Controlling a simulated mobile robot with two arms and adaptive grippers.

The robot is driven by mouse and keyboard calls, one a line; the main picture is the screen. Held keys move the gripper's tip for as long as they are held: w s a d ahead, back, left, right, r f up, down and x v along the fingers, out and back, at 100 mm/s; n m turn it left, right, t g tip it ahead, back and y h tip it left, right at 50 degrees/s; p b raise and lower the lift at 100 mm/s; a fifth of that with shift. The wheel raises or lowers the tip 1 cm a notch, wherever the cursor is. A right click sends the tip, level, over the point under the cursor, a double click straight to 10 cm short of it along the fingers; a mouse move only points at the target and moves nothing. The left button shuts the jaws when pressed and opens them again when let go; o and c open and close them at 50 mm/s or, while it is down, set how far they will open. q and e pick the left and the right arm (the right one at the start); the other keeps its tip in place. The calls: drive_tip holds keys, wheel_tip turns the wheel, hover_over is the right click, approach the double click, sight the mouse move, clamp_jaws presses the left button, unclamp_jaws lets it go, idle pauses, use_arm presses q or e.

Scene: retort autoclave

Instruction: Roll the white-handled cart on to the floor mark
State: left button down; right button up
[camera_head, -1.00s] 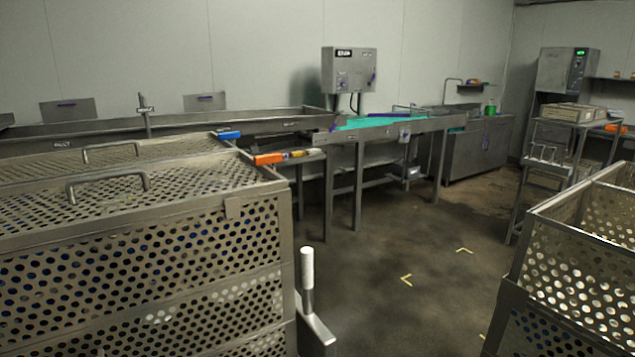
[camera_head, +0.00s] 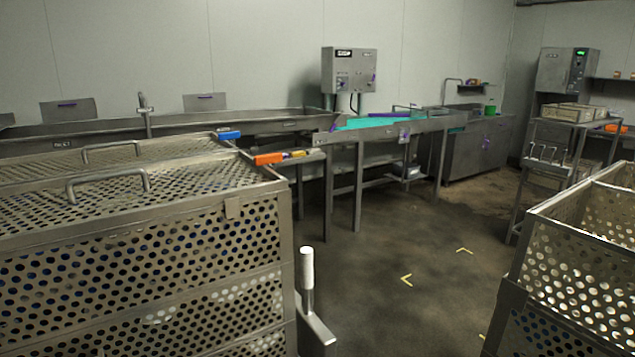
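A white upright handle (camera_head: 307,268) stands on a grey metal bracket (camera_head: 318,335) at the lower middle, beside the large perforated metal basket (camera_head: 140,270) on the left. I cannot tell how the bracket joins the basket. The wheels are out of view. Yellow corner marks lie on the floor to the right of the handle: one nearer (camera_head: 406,280), one farther (camera_head: 464,250), and a small piece (camera_head: 482,337) at the bottom by the right basket. Neither of my grippers is in view.
Another perforated basket (camera_head: 570,275) stands at the right edge. A steel table with a green belt (camera_head: 385,122) and a wall control box (camera_head: 349,70) are behind. Floor (camera_head: 380,240) between the baskets is clear.

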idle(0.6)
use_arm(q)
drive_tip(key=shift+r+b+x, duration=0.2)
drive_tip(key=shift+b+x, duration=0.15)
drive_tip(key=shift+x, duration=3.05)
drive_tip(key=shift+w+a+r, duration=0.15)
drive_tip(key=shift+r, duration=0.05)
